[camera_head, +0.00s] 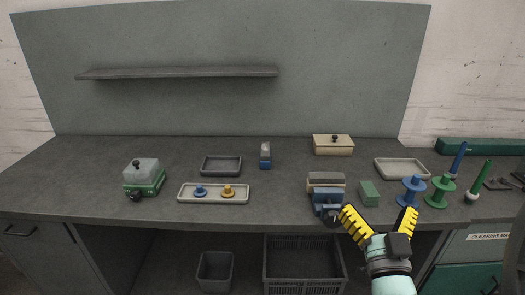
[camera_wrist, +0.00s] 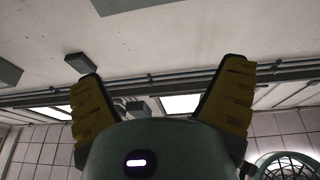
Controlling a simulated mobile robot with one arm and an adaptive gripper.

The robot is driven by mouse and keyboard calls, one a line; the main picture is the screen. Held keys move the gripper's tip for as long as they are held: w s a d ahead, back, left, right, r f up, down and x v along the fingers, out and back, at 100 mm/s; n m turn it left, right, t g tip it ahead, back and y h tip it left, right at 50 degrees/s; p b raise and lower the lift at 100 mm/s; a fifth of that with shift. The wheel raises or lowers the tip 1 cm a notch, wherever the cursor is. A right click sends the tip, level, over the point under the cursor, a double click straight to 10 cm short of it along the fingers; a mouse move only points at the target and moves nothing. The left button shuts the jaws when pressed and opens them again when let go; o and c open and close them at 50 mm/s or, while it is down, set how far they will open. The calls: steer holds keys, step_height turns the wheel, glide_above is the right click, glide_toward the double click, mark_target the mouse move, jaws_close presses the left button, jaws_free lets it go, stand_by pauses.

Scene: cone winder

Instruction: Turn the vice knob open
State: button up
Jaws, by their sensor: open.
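A small blue vice (camera_head: 327,198) with light jaw blocks on top stands near the front edge of the workbench, right of the middle. Its knob faces the front; it is dark, small and hard to make out beside my left fingertip in the head view. My gripper (camera_head: 378,212) is open and empty, with two yellow fingers spread wide, just right of and in front of the vice. I cannot tell whether a finger touches the vice. In the wrist view my open gripper (camera_wrist: 162,72) faces walls and ceiling, and the vice does not show.
A green block (camera_head: 369,193) and blue and green spools (camera_head: 412,190) stand right of the vice. A crate (camera_head: 304,264) is below.

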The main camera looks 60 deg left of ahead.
steer(key=shift+s+d+r+t+p, duration=0.1)
steer(key=shift+d+r+t+p, duration=0.15)
steer(key=shift+r, duration=0.45)
steer(key=shift+d+r+t+p, duration=0.1)
steer(key=shift+r+p, duration=0.25)
steer(key=shift+r, duration=0.35)
